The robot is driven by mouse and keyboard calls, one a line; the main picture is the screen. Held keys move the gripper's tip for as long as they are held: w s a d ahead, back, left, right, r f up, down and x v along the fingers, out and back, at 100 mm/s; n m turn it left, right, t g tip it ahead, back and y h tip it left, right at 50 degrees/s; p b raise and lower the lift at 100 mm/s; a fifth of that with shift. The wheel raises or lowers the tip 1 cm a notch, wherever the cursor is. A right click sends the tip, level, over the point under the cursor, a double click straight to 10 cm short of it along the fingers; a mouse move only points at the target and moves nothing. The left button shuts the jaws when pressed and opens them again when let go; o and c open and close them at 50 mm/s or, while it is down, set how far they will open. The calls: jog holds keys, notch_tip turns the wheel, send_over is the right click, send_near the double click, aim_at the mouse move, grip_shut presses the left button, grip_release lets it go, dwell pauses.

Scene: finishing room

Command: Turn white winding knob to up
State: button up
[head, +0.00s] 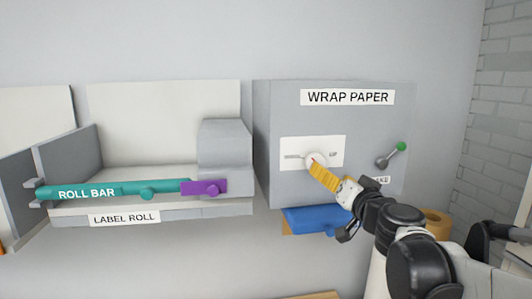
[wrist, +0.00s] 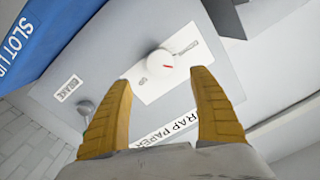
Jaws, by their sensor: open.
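The white winding knob (head: 313,158) sits on a white plate (head: 335,146) on the front of the grey wrap paper box (head: 290,110). "UP" is printed on the plate right of the knob in the head view. In the wrist view the round knob (wrist: 160,66) carries a short red mark near its middle, pointing roughly right in that picture. My gripper (wrist: 163,85) is open, its two yellow fingers spread on either side of the knob and apart from it there. In the head view my gripper (head: 322,172) overlaps the knob's lower part; contact cannot be told.
A lever with a green ball (head: 401,146) stands right of the plate, by a brake label (wrist: 68,88). A blue slot lid (head: 310,220) is below the box. To the left are a teal roll bar (head: 120,190) and a purple latch (head: 205,187).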

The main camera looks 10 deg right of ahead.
aim_at(316, 157)
jog(key=w, duration=0.3)
jog(key=w+p, duration=0.1)
jog(key=w, duration=0.2)
jog(key=w+p, duration=0.1)
jog(key=w, duration=0.3)
jog(key=shift+a, duration=0.35)
jog(key=shift+f, duration=0.1)
jog(key=c, duration=1.2)
